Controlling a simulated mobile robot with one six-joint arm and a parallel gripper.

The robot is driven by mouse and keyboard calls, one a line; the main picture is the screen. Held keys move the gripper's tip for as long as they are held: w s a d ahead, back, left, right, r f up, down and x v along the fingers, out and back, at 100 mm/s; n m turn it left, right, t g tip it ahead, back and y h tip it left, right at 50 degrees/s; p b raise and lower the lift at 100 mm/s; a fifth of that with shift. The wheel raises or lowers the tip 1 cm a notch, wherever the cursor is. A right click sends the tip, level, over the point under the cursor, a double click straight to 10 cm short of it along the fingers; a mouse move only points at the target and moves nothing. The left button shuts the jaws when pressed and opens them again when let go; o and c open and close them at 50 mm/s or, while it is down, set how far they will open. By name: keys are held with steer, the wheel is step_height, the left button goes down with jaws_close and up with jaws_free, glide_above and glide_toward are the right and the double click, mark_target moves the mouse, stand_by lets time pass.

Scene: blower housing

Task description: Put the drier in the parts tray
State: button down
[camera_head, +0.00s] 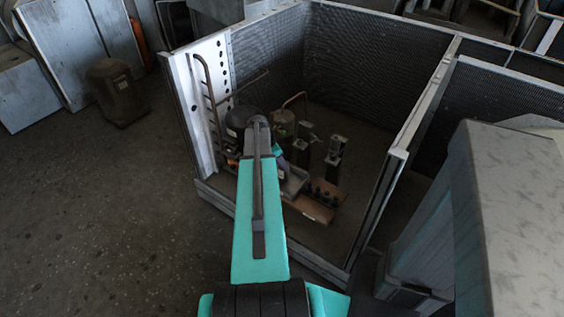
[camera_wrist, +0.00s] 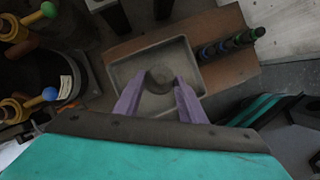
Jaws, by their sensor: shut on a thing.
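The drier (camera_wrist: 159,76) is a dark, round-ended piece between the purple fingertips of my gripper (camera_wrist: 160,84) in the wrist view. My gripper is shut on it. Behind the drier lies the parts tray (camera_wrist: 128,72), a shallow grey rectangular tray, and the drier appears over its middle. I cannot tell whether the drier touches the tray floor. In the head view a grey edge of the tray (camera_head: 295,182) shows right of my arm.
A brown board (camera_wrist: 222,27) under the tray bears a row of dark fittings (camera_wrist: 232,44). Valves with yellow and blue handles (camera_wrist: 38,98) and a dark round vessel (camera_wrist: 62,80) stand at left. Mesh-walled housing panels (camera_head: 367,63) enclose the parts.

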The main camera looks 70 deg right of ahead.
steer(key=shift+f, duration=0.1)
steer(key=c, duration=1.2)
jaws_free()
steer(key=shift+o, duration=0.2)
steer(key=v, duration=1.2)
